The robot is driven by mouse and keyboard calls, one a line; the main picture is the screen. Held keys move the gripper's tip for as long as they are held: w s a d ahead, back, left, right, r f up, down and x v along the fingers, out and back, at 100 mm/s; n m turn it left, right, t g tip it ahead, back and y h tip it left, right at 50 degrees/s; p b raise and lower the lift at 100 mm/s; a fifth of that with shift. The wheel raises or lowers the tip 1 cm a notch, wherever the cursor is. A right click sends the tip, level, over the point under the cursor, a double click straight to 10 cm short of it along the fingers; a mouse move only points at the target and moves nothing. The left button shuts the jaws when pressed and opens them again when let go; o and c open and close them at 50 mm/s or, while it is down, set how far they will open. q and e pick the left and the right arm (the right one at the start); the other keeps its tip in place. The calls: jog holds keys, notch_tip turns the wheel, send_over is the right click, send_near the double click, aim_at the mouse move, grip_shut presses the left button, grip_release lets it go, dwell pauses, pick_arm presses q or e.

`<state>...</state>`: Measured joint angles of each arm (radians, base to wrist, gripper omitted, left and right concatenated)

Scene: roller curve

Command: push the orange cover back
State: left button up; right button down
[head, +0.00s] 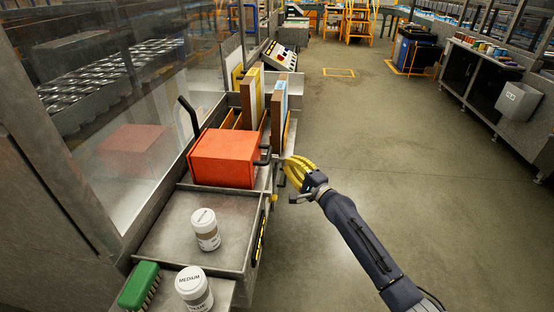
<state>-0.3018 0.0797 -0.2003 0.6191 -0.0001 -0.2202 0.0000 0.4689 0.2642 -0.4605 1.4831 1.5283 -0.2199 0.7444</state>
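The orange cover (222,158) is a red-orange box shape on the metal bench at centre left. A black handle (264,157) shows at its right edge, and another black bar (188,115) rises behind its left side. My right gripper (290,172), with yellow fingers, is just right of the cover and the bench edge. A gap shows between it and the cover. Its fingers overlap in this view, so I cannot tell how far they are open. I see nothing held in it. My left gripper is not in view.
Two white jars (205,229) (194,289) and a green brush (139,286) stand on the near bench. Upright boards (278,113) stand behind the cover. A glass panel (120,110) borders the left. The floor (400,150) to the right is clear.

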jog(key=v, duration=0.8)
